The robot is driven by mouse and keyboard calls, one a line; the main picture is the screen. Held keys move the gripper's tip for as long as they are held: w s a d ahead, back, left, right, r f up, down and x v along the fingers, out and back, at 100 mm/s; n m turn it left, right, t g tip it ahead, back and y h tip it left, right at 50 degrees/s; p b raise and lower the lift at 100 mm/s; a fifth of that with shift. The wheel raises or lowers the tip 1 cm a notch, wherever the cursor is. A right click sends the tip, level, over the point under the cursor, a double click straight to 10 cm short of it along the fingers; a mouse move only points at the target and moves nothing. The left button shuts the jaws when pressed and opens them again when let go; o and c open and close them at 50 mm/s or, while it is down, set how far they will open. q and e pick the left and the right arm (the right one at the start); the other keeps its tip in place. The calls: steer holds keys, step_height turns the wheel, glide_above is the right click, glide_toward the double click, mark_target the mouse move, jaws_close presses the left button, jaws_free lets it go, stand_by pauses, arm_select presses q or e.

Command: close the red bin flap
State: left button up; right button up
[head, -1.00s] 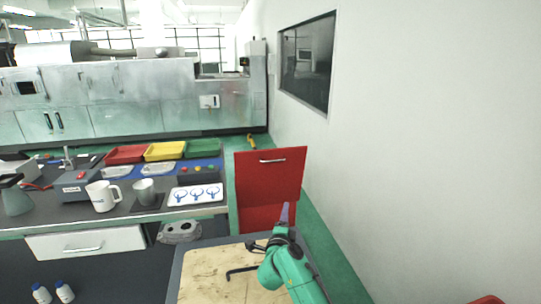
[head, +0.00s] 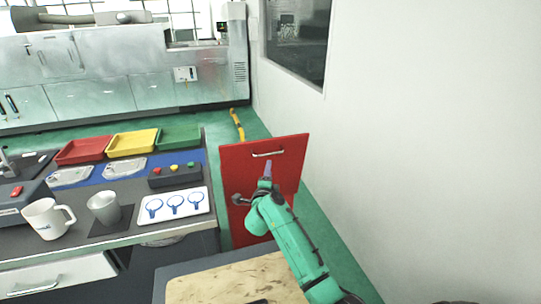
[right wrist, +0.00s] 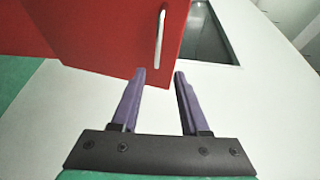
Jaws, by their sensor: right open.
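The red bin flap (head: 285,160) is a flat red panel with a pale bar handle (head: 268,153) near its top edge. It stands up in front of the white wall, and red bin body (head: 248,225) shows below it. In the right wrist view the flap (right wrist: 100,35) fills the upper left, with its handle (right wrist: 160,38) upright. My right gripper (head: 266,170) is open and empty, just below the handle in the head view. In the right wrist view its two purple fingers (right wrist: 158,75) point toward the flap's lower corner; I cannot tell if they touch. My left gripper is out of view.
A grey bench on the left holds a white mug (head: 46,219), a metal cup (head: 104,208), a white tray with blue rings (head: 172,204) and coloured trays. A wooden-topped table (head: 235,283) is below my arm. The white wall (head: 420,150) bounds the right.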

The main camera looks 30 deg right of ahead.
steer(key=b+x, duration=0.4)
steer(key=x, duration=0.7)
steer(key=shift+f, duration=0.25)
steer(key=c, duration=0.7)
steer(key=shift+a, duration=0.1)
jaws_close()
